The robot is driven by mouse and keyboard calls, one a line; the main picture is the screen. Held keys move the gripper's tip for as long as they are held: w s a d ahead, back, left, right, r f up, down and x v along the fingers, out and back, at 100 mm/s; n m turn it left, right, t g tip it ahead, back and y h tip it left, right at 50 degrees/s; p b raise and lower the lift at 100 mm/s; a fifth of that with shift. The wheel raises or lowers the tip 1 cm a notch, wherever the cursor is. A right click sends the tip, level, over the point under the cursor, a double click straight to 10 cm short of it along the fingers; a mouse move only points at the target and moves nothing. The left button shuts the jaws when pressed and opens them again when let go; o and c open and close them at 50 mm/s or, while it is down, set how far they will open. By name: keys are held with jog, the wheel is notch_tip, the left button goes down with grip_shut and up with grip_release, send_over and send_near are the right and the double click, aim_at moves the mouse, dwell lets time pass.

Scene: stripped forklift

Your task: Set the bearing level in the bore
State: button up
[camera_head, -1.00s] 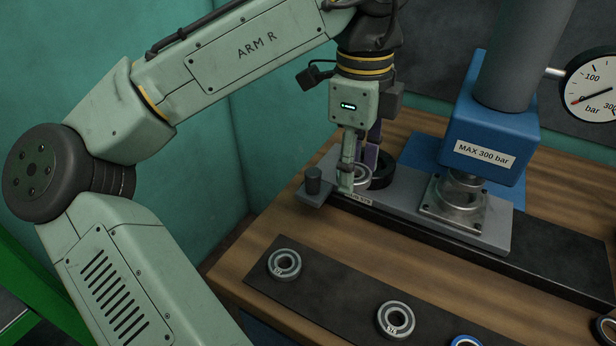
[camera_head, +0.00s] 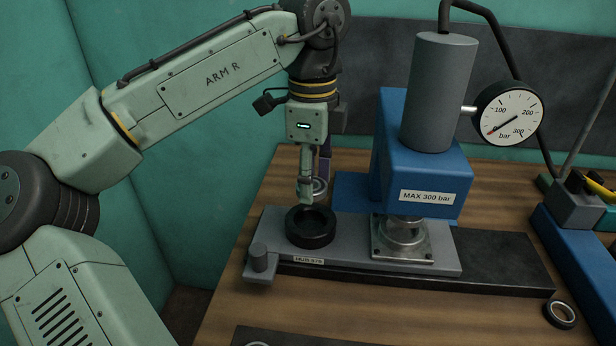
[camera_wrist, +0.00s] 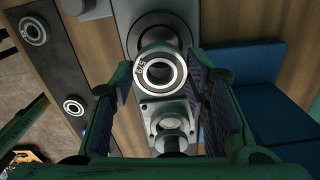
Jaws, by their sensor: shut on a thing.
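My gripper (camera_head: 311,192) points down and is shut on a steel ring bearing (camera_head: 318,187). In the wrist view the bearing (camera_wrist: 160,72) sits between the two fingers, its marked face towards the camera. The black hub (camera_head: 310,228) with the round bore lies on the grey press plate (camera_head: 345,248). The bearing is above the plate, apart from the hub and behind its bore in the head view. In the wrist view it partly covers the hub (camera_wrist: 150,24). A finger hides part of the bearing in the head view, so I cannot tell if it is level.
The blue press (camera_head: 425,175) and its steel ram block (camera_head: 402,238) stand right of the hub. A dark post (camera_head: 258,256) rises at the plate's left end. A loose bearing (camera_head: 560,313) lies at right. More bearings (camera_wrist: 33,32) lie on a black strip.

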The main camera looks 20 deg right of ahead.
notch_tip(320, 180, down, 3)
jog(key=b, duration=0.3)
jog(key=shift+f, duration=0.2)
jog(key=shift+f+b, duration=0.3)
jog(key=shift+f, duration=0.55)
jog(key=shift+p, duration=0.85)
jog(key=shift+f+p, duration=0.45)
jog(key=shift+p, duration=0.05)
dwell(1.6)
jog(key=o, duration=1.3)
jog(key=shift+o, duration=0.2)
jog(key=o, duration=0.5)
jog(key=shift+o, duration=0.2)
